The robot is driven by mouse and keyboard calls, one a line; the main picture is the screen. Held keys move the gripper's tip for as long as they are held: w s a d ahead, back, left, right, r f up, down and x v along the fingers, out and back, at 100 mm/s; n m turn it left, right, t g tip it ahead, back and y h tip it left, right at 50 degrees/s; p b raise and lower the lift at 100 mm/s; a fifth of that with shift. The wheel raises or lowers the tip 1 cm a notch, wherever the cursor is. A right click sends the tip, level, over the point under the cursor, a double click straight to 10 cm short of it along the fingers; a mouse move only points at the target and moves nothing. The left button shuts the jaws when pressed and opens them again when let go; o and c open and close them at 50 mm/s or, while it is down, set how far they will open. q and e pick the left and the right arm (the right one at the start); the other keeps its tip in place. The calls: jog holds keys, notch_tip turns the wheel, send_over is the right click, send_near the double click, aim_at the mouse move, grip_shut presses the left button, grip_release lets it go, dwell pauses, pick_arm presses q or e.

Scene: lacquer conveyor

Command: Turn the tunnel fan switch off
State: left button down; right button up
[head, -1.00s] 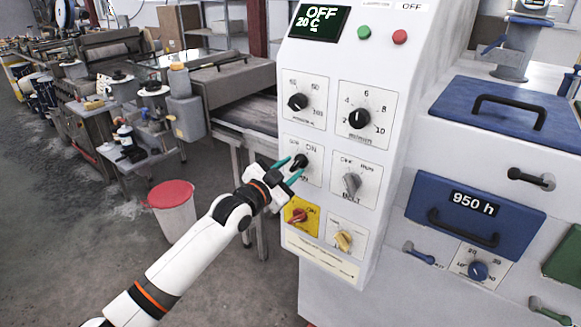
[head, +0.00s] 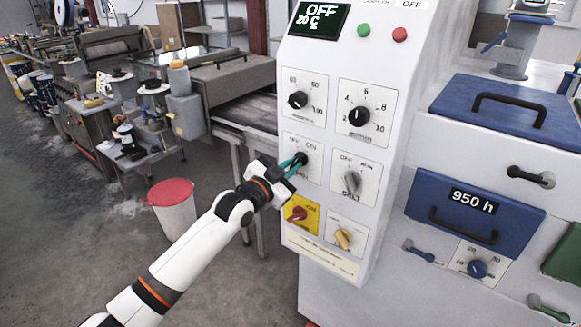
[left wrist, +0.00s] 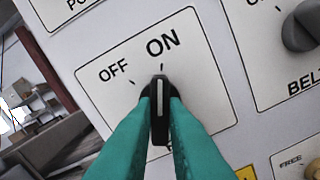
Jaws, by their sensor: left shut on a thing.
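The fan switch is a black rotary knob (head: 301,158) on a white plate marked OFF and ON, on the front of the control panel. It also shows in the left wrist view (left wrist: 159,100), where its pale pointer line points at the ON mark. My left gripper (head: 292,165) has teal fingers, one on each side of the knob. In the left wrist view the fingers (left wrist: 158,120) are shut on it. The fingers hide the lower part of the plate and its label. My right gripper is not in view.
The belt knob (head: 352,181) sits close to the right. Below are a red knob (head: 298,214) on a yellow plate and a cream knob (head: 343,238). Two dials (head: 359,117) are above. A red-lidded bin (head: 172,205) stands on the floor at left.

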pick_arm(q)
jog(key=n, duration=0.5)
jog(key=shift+n, duration=0.3)
jog(key=n, duration=0.5)
jog(key=shift+n+p, duration=0.3)
jog(key=shift+p, duration=0.05)
jog(key=c, duration=1.5)
grip_release()
jog(key=shift+o, duration=0.2)
jog(key=b+v, duration=0.1)
jog(key=v, duration=1.1)
